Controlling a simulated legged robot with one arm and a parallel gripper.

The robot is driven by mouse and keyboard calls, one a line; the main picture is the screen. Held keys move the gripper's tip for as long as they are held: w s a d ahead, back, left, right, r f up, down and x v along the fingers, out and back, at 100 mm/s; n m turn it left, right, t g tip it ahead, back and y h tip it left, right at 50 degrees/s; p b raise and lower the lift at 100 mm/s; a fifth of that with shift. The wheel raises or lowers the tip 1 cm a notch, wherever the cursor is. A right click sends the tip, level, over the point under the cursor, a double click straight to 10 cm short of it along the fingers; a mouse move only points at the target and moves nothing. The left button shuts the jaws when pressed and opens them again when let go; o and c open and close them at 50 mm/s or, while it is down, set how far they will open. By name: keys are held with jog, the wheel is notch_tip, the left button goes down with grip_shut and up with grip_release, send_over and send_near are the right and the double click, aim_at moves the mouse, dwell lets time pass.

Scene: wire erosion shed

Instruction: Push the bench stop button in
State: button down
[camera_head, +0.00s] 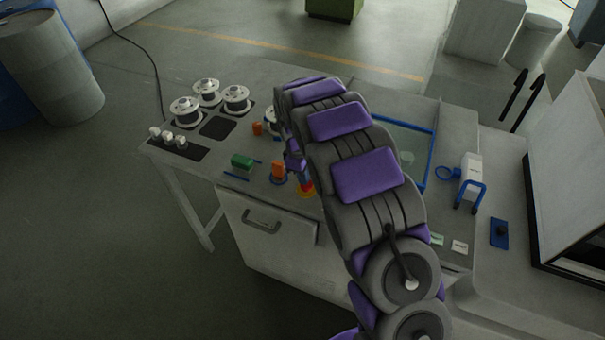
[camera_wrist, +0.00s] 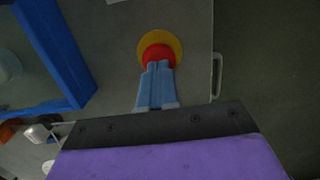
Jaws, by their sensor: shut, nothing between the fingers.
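The bench stop button is a red round cap on a yellow disc. In the wrist view the red cap (camera_wrist: 157,54) shows just beyond the fingertips, with its yellow disc (camera_wrist: 174,43) around it. My gripper (camera_wrist: 158,66) is shut and empty, and its blue fingers overlap the near part of the cap. I cannot tell whether they touch it or how far in the cap is.
A drawer handle (camera_head: 262,221) sticks out of the bench front below the button. A blue-framed tray (camera_head: 432,150) lies to the right. Several spools (camera_head: 236,97) stand at the back left.

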jog(key=shift+s+d+f, duration=0.25)
jog(key=shift+s+f, duration=0.15)
jog(key=shift+f, duration=0.3)
notch_tip(320, 180, up, 15)
jog(key=w+a+p, duration=0.1)
jog(key=a+p, duration=0.1)
jog(key=p, duration=0.1)
jog(key=shift+w+a, duration=0.2)
jog(key=shift+w, duration=0.2)
jog(key=shift+d, duration=0.25)
